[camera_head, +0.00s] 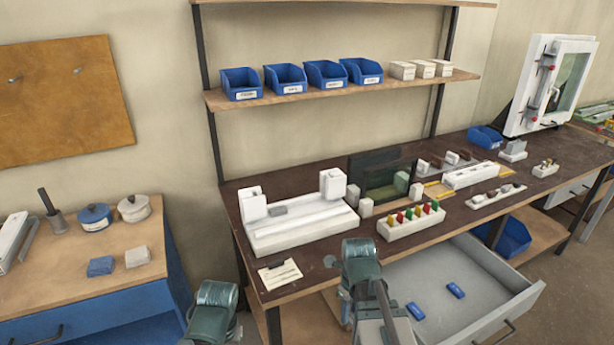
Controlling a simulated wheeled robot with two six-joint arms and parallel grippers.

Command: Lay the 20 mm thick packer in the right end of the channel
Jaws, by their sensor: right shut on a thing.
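The long white channel (302,235) lies at the left of the dark bench. Two white upright blocks stand on it, one near its left end and one near its right end (333,184). My right gripper (381,318) is low at the front of the bench, beside the open drawer. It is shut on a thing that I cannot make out. Two small blue blocks (456,290) lie apart in the drawer (480,273). I cannot tell which thing is the 20 mm packer. Of my left arm only a teal link shows.
A white rack (411,222) with coloured pegs stands right of the channel. A labelled card (279,273) lies at the bench's front left. A dark upright panel (370,176) stands behind. Blue bins (285,79) sit on the shelf above. The open drawer juts out in front.

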